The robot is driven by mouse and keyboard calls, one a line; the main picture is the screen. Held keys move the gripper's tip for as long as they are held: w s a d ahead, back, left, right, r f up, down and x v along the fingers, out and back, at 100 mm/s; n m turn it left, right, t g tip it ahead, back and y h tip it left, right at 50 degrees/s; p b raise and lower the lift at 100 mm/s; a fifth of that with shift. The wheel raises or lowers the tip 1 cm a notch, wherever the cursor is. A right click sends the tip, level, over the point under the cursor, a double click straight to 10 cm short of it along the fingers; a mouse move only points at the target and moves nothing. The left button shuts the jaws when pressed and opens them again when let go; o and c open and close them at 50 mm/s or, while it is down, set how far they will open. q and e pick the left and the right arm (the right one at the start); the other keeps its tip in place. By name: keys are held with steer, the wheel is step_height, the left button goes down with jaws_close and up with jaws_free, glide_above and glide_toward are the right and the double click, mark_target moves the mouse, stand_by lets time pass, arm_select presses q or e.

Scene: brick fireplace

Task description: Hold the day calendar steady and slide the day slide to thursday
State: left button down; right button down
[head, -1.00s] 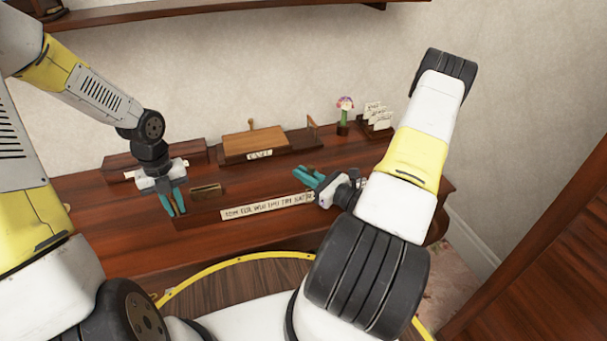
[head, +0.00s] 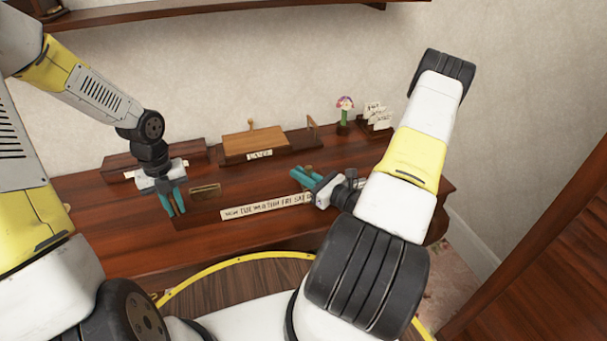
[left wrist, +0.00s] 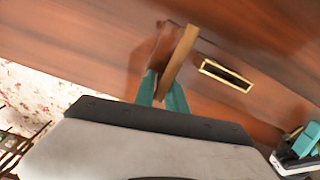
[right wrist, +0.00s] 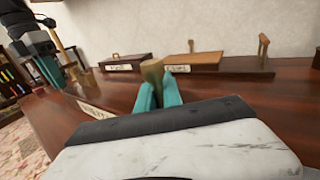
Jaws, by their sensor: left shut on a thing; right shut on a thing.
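The day calendar is a dark wooden base on the desk, with a pale strip of day names (head: 262,206) along its front. A brass-rimmed window (head: 205,190) stands near its left end; it also shows in the left wrist view (left wrist: 225,75). My left gripper (head: 173,206) is shut on an upright wooden post (left wrist: 180,55) left of this window. My right gripper (head: 303,172) is shut on a wooden knob (right wrist: 152,70) near the strip's right end. The right fingers and hand hide that end of the calendar. I cannot read which day the window marks.
A wooden box with a label (head: 253,143) stands behind, with a long dark box (head: 150,160) to its left. A small flower pot (head: 344,127) and a card holder (head: 378,120) stand at the back right. The desk front is clear.

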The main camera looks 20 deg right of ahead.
mark_target(264, 189)
arm_select(q)
steer(key=shift+d, duration=0.1)
arm_select(e)
steer(key=a, duration=1.1)
steer(key=shift+w+a, duration=0.1)
steer(key=shift+a, duration=0.1)
steer(key=c, duration=1.5)
jaws_free()
steer(key=shift+d, duration=0.1)
steer(key=v, duration=1.2)
